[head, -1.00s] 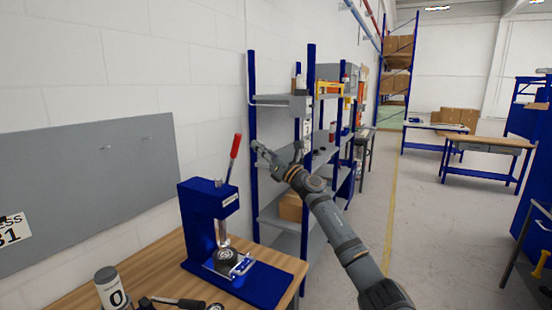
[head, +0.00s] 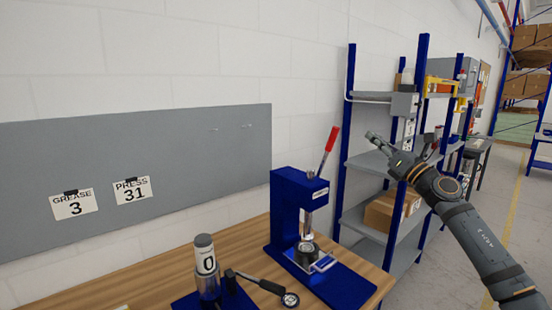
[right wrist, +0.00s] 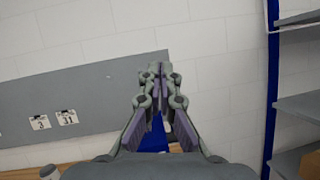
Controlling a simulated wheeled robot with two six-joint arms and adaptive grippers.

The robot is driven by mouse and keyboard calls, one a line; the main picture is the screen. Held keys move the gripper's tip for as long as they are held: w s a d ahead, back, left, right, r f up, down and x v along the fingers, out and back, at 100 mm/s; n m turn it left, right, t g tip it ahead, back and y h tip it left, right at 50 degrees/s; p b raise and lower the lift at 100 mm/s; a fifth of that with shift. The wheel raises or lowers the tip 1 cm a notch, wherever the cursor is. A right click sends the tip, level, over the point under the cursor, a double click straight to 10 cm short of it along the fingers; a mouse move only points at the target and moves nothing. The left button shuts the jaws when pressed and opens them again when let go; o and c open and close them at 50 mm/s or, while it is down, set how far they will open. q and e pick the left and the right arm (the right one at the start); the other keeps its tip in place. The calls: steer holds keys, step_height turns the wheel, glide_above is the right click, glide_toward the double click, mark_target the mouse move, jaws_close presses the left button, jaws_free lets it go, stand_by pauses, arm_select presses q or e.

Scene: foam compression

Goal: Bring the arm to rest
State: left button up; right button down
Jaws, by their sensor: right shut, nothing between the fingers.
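My right arm comes in from the right edge of the head view. Its gripper (head: 385,146) is raised in the air, in front of the shelving and to the right of the blue press. In the right wrist view the fingers (right wrist: 161,80) come together at their tips with nothing held. The blue press (head: 288,200) with a red-tipped lever stands on the wooden bench, and a dark round part (head: 305,250) sits under its ram. My left gripper is not in view.
The wooden bench (head: 160,276) also holds a grey-capped canister (head: 205,262) and a black-handled tool with a round end (head: 265,286). Blue-post shelving (head: 347,150) with a cardboard box (head: 390,210) stands behind my gripper. A grey wall panel (head: 100,150) carries two labels.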

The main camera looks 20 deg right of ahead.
steer(key=s+a+f+m+g+h, duration=0.2)
steer(key=a+f+m+h, duration=0.15)
steer(key=f+m, duration=0.6)
steer(key=s+a+f+m+g+h, duration=0.2)
steer(key=a+f+m+h, duration=0.15)
steer(key=f+m, duration=0.6)
steer(key=s+a+f+m+g+h, duration=0.2)
steer(key=f+m+h, duration=0.3)
steer(key=f, duration=0.8)
steer(key=s+a+f+m+g+y, duration=0.2)
steer(key=s+a+f+m+g, duration=0.25)
steer(key=s+f, duration=0.35)
steer(key=s+a+f+m+g+y, duration=0.2)
steer(key=s+a+f+m+g, duration=0.25)
steer(key=s, duration=0.65)
steer(key=s+a+f+m+g+y, duration=0.25)
steer(key=s+a+f+g, duration=0.2)
steer(key=s+f, duration=0.45)
step_height(320, 180, down, 26)
steer(key=s+d, duration=0.3)
steer(key=s+f+g, duration=0.1)
steer(key=s+f, duration=1.4)
steer(key=s, duration=0.3)
steer(key=shift+d+h, duration=0.3)
steer(key=shift+h, duration=0.15)
steer(key=shift+m+g, duration=0.25)
